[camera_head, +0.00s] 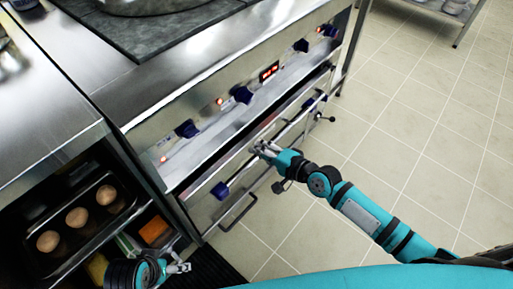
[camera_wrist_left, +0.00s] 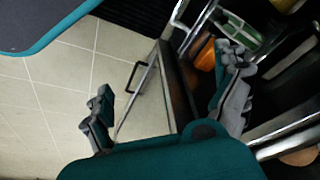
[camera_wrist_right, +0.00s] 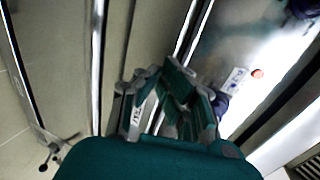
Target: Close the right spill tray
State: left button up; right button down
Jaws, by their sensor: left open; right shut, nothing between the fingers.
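The stove front (camera_head: 235,118) runs diagonally across the head view, with blue knobs and red lights. Below the knobs, a bright metal ledge (camera_head: 212,148) sticks out; I cannot tell where the right spill tray begins on it, or how far out it is. My right gripper (camera_head: 262,149) is shut and empty, close to the ledge's front edge and the long bar with blue ends (camera_head: 242,172). I cannot tell whether it touches either. In the right wrist view its fingers (camera_wrist_right: 165,95) are together beside the metal front. My left gripper (camera_wrist_left: 170,95) is open and empty, low by the shelf unit.
A shelf with a tray of eggs (camera_head: 76,215) and an orange box (camera_head: 154,230) is at lower left. A black loop handle (camera_head: 238,212) juts out low on the stove. A dark cooktop (camera_head: 150,35) is above. Tiled floor (camera_head: 420,130) on the right is clear.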

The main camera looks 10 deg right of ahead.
jog(key=shift+w+a, duration=0.4)
jog(key=shift+w, duration=0.15)
